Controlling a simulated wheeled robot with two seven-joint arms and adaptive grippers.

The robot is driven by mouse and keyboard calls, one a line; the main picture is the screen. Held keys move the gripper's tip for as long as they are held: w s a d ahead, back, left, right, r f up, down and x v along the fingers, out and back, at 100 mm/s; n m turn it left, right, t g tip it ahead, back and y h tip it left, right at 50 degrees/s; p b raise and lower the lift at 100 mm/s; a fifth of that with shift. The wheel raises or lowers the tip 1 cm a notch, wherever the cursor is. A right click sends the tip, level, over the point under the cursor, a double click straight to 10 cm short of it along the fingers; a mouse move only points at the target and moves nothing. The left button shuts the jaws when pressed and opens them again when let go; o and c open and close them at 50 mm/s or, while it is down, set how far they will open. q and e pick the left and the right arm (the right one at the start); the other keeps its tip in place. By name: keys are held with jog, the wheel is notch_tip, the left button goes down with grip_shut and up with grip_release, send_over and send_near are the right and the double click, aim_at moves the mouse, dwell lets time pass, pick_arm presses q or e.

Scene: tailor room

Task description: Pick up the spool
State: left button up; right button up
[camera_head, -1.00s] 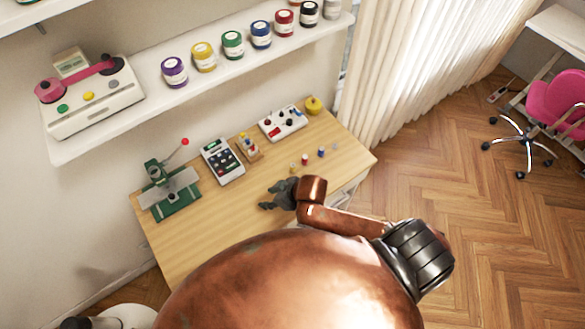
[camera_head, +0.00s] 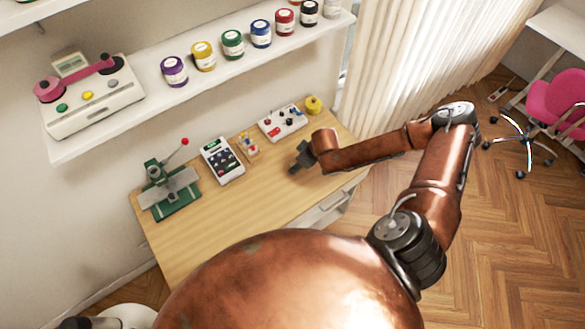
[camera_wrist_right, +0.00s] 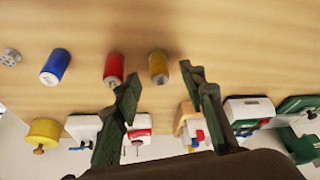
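The wrist view shows several small spools on the wooden table: a blue spool (camera_wrist_right: 55,67), a red spool (camera_wrist_right: 114,69) and a yellow spool (camera_wrist_right: 158,68). My right gripper (camera_wrist_right: 160,90) is open and empty. In that view the yellow spool lies between its two fingertips, and the red one is just left of the left fingertip. I cannot tell how high the fingers are above the spools. In the head view my right gripper (camera_head: 302,157) is over the table's right part, and the gripper and arm hide the spools.
On the table (camera_head: 245,210) stand a green press (camera_head: 172,188), a calculator-like device (camera_head: 223,160), a small wooden stand (camera_head: 249,145), a white box with buttons (camera_head: 283,122) and a yellow round item (camera_head: 313,105). A shelf (camera_head: 200,90) hangs above. The table's front middle is clear.

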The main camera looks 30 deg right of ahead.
jog(key=x, duration=0.5)
jog(key=shift+w, duration=0.3)
jog(key=c, duration=0.9)
